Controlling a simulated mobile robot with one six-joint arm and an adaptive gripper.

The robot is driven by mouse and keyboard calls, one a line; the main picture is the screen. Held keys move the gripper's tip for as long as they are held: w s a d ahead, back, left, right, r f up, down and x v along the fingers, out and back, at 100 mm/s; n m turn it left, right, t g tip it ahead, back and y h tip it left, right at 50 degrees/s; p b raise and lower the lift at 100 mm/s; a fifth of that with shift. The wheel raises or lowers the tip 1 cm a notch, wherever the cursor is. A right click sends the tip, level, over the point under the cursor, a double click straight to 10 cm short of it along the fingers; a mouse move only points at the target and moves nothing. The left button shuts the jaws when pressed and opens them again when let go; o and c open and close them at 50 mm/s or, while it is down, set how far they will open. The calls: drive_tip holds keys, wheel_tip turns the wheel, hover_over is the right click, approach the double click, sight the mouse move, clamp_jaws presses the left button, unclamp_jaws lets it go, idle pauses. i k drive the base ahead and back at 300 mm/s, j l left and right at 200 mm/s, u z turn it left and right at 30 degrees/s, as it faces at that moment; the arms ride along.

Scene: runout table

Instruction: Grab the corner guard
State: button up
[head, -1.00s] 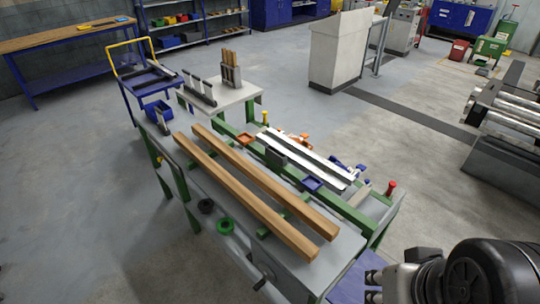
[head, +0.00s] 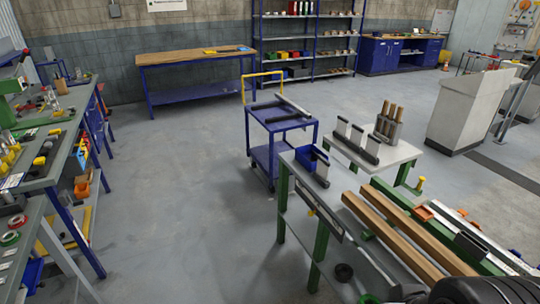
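I cannot tell for sure which piece is the corner guard. Dark angled pieces with pale upright faces stand on the white side table (head: 405,152), including a long dark strip (head: 352,145). A similar small dark piece (head: 321,172) stands at the far end of the runout table, by a blue bin (head: 308,157). A dark grey plate (head: 470,245) rests by the white profiles at the right. Dark bars (head: 290,110) lie on the blue cart. My arm shows only as a dark part at the bottom right; my gripper's fingers are not visible.
Two wooden beams (head: 392,238) lie along the runout table. The blue cart (head: 281,130) with a yellow handle stands behind it. A cluttered green bench (head: 45,160) is at the left. Open grey floor lies between bench and runout table.

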sight(314, 158)
drive_tip(key=i+j, duration=0.25)
drive_tip(key=i, duration=0.3)
drive_tip(key=i+j+z, duration=0.1)
drive_tip(key=i, duration=0.45)
drive_tip(key=i+j, duration=0.4)
drive_tip(key=i, duration=0.15)
drive_tip(key=i+j+z, duration=0.15)
drive_tip(key=i, duration=0.45)
drive_tip(key=i+j, duration=0.45)
drive_tip(key=i+j+z, duration=0.1)
drive_tip(key=i+j, duration=0.25)
drive_tip(key=i, duration=0.25)
